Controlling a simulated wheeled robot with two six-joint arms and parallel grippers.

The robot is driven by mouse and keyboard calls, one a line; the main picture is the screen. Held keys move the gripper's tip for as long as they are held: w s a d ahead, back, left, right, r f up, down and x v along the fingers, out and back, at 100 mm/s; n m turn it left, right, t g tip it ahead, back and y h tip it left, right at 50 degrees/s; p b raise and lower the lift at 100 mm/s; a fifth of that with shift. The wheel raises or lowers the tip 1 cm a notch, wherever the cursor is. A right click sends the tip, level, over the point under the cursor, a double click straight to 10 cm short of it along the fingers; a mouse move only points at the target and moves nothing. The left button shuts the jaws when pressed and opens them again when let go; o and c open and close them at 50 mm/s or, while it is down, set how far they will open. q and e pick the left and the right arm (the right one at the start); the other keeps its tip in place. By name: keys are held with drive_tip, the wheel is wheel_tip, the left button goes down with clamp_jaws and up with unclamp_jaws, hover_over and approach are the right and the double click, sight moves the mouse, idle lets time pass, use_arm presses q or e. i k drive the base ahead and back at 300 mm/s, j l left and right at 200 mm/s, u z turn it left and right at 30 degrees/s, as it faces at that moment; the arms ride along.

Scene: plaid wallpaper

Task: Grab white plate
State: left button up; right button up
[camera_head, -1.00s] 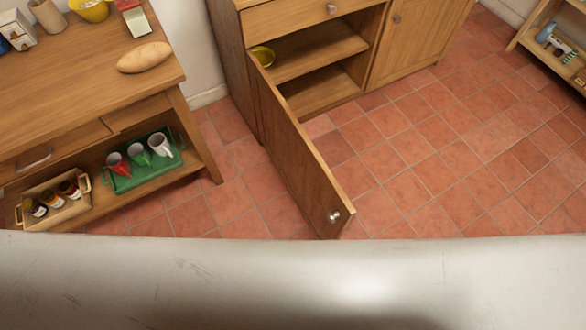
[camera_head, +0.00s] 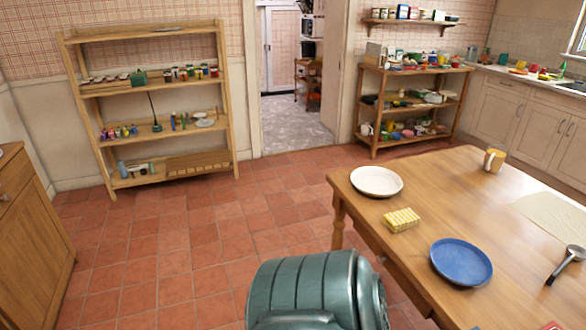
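A white plate (camera_head: 377,181) lies flat near the far left corner of the wooden table (camera_head: 440,203), on the right side of the head view. Another small white dish (camera_head: 204,122) sits on a shelf of the rack at the left. Neither of my grippers shows in the head view, so I cannot see whether they are open or shut. Nothing touches the white plate on the table.
A green rounded object (camera_head: 310,292) stands at the bottom centre. The tiled floor (camera_head: 200,240) is clear at the left.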

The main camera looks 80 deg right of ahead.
sight(376, 181)
drive_tip(key=k+j+z, duration=0.45)
drive_tip(key=j+z, duration=0.15)
drive_tip(key=j, duration=0.2)
drive_tip(key=z, duration=2.8)
drive_tip(key=i+j+z, duration=0.15)
drive_tip(key=z, duration=0.7)
drive_tip(key=j+z, duration=0.15)
drive_tip(key=z, duration=0.25)
drive_tip(key=i+j+z, duration=0.1)
drive_tip(key=z, duration=0.35)
drive_tip(key=j+z, duration=0.2)
drive_tip(key=j, duration=0.8)
drive_tip(key=j+u, duration=0.15)
drive_tip(key=j, duration=1.55)
